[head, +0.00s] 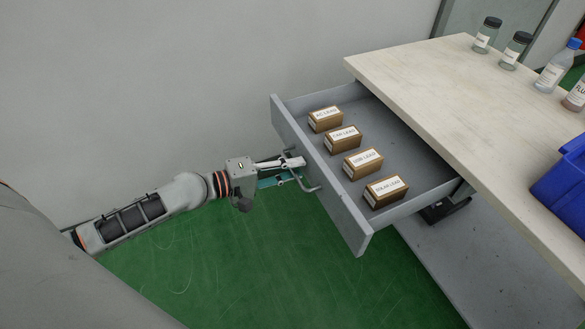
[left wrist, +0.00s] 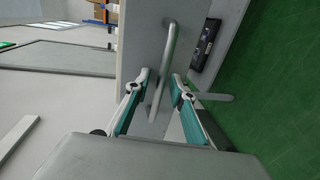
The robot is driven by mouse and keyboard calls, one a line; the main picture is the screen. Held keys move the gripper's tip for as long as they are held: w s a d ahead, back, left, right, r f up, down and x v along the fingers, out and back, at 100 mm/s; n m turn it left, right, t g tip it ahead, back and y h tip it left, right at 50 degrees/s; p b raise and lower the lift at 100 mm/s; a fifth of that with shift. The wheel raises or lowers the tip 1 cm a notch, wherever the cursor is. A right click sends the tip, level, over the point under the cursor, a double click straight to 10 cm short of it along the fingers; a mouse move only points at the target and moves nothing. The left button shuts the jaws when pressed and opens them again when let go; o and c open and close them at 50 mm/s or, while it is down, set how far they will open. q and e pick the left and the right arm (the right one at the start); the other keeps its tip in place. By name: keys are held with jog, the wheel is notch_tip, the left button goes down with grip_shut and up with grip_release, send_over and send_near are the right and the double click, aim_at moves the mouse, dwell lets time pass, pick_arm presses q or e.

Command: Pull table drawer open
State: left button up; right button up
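The grey table drawer (head: 345,205) is pulled well out from under the wooden tabletop (head: 450,85). In the head view its bar handle (head: 313,187) is on the front panel, partly hidden by my left gripper (head: 292,170). In the left wrist view the handle (left wrist: 166,65) runs between the two fingers of my left gripper (left wrist: 162,88). The fingers are apart, with clear gaps beside the bar. My right gripper is in neither view.
Several small labelled boxes (head: 343,139) stand in a row inside the drawer. Several bottles (head: 515,50) and a blue bin (head: 562,190) are on the tabletop. A grey lower shelf (head: 480,270) is below. Green floor (head: 240,270) in front is clear.

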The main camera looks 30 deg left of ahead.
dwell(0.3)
pick_arm(q)
jog(key=v, duration=1.2)
dwell(0.3)
